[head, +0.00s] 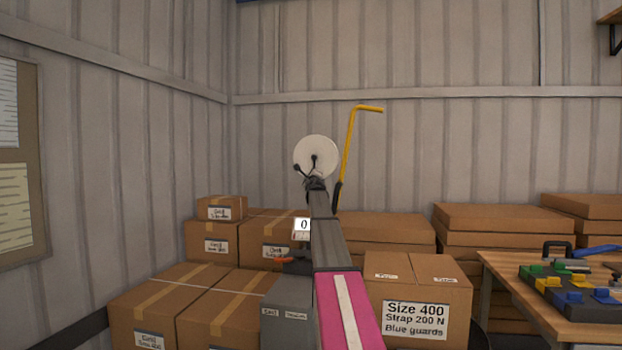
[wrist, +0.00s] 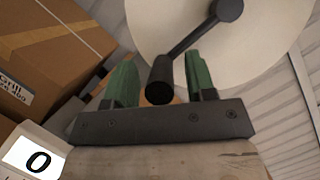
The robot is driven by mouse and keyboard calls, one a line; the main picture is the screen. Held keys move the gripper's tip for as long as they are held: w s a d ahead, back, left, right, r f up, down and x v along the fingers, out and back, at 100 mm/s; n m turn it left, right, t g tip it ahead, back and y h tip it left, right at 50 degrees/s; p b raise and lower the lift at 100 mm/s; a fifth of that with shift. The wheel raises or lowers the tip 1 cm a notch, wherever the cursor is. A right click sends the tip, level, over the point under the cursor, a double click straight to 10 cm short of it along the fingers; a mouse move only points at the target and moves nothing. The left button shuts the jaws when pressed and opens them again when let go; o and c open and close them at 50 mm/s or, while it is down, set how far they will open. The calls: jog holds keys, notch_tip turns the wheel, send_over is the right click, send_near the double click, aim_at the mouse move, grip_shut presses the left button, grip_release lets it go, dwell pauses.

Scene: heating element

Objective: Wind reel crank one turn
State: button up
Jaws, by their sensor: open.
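The reel is a white disc (head: 318,150) in front of my arm in the head view, and part of it (wrist: 255,45) fills the top of the wrist view. Its dark crank arm (wrist: 190,42) slants down-left from the round hub (wrist: 228,9) to a black knob (wrist: 159,88). My gripper (wrist: 160,64) is open, with one green finger on each side of the knob. Gaps show between the knob and both fingers. In the head view my gripper (head: 315,181) is small and dark just below the disc, and its fingers are hard to make out there.
A white counter (head: 303,225) reads 0, also in the wrist view (wrist: 37,160). Cardboard boxes (head: 190,300) stand left and behind. A yellow bent handle (head: 348,150) rises right of the reel. A workbench (head: 520,285) with coloured parts is at right.

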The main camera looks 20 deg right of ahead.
jog(key=v, duration=1)
jog(key=shift+s, duration=0.2)
